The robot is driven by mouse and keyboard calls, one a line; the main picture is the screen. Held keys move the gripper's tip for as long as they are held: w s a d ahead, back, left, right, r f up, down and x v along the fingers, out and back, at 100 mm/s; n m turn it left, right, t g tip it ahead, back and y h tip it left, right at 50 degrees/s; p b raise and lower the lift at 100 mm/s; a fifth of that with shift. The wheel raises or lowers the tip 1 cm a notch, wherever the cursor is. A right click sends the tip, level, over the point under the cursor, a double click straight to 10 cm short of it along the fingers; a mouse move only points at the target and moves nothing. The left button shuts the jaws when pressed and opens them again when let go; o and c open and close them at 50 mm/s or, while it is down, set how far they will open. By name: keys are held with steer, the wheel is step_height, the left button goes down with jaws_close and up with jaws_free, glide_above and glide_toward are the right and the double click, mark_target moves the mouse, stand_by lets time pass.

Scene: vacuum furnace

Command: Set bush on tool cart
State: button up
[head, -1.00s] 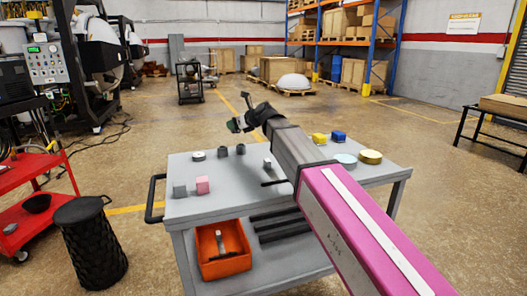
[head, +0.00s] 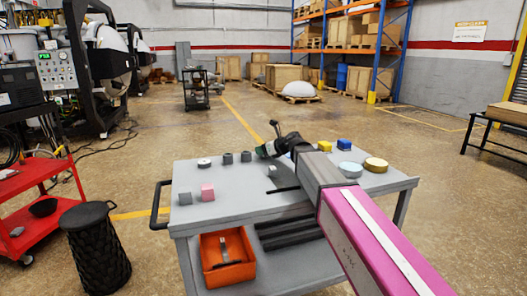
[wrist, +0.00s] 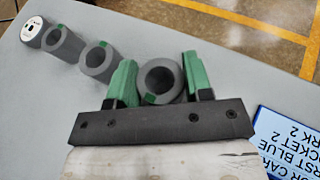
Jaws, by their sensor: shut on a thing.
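The tool cart (head: 300,211) stands in front of me with a grey top; the wrist view also shows its top (wrist: 225,70). My gripper (head: 265,150) is low over the far side of the cart top. In the wrist view its green fingers (wrist: 160,68) are shut on a grey hollow bush (wrist: 163,98) with a green mark. I cannot tell whether the bush touches the top. Two similar grey bushes (wrist: 62,43) (wrist: 97,61) stand left of it, and they also show in the head view (head: 228,158) (head: 246,156).
A white-topped cylinder (head: 204,163), a pink block (head: 207,191) and a grey block (head: 185,199) are on the left. A blue lettered card (wrist: 285,143) lies near my gripper.

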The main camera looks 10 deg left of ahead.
steer(key=shift+f, duration=0.25)
steer(key=o, duration=1.1)
steer(key=v, duration=1.2)
steer(key=shift+f, duration=0.1)
